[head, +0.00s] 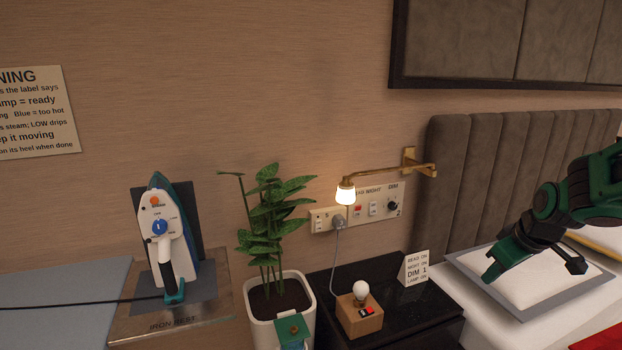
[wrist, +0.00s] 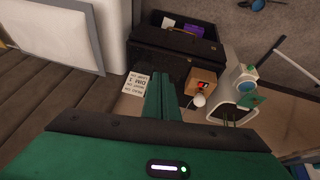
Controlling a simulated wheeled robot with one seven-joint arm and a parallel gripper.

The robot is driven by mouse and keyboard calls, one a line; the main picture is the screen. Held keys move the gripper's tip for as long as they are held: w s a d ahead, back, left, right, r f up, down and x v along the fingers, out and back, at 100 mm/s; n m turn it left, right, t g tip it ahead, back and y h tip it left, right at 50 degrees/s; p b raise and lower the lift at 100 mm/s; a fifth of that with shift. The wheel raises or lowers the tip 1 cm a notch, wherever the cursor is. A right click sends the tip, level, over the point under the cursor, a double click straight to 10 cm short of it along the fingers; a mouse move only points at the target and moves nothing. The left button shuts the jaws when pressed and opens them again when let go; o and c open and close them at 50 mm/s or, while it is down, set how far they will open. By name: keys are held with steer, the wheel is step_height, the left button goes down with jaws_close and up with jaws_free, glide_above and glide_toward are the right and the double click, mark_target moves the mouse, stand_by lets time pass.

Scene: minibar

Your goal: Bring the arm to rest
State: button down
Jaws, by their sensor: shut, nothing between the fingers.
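My arm is green and black and reaches in from the right edge of the head view. My gripper (head: 489,276) points down and left over the bed side of the scene, in front of a white pillow-like pad with a grey border (head: 520,277). Its fingers are together with nothing between them; in the wrist view the green fingers (wrist: 162,96) show side by side. They appear in front of the dark bedside cabinet there. I cannot tell the exact height of the gripper above the bed.
A bedside cabinet (head: 440,313) carries a card (head: 415,268) and a bulb (head: 361,289) on a wooden block (head: 358,318). A lit wall lamp (head: 345,194), potted plant (head: 268,220) and upright iron (head: 166,235) stand leftward. The padded headboard (head: 480,170) is behind my arm.

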steer(key=s+a+r+m+g, duration=0.1)
steer(key=s+m+g, duration=0.4)
steer(key=s, duration=2.3)
steer(key=m, duration=0.5)
steer(key=shift+r+m, duration=0.2)
steer(key=shift+m, duration=0.2)
steer(key=shift+w+f, duration=0.25)
steer(key=shift+w, duration=0.35)
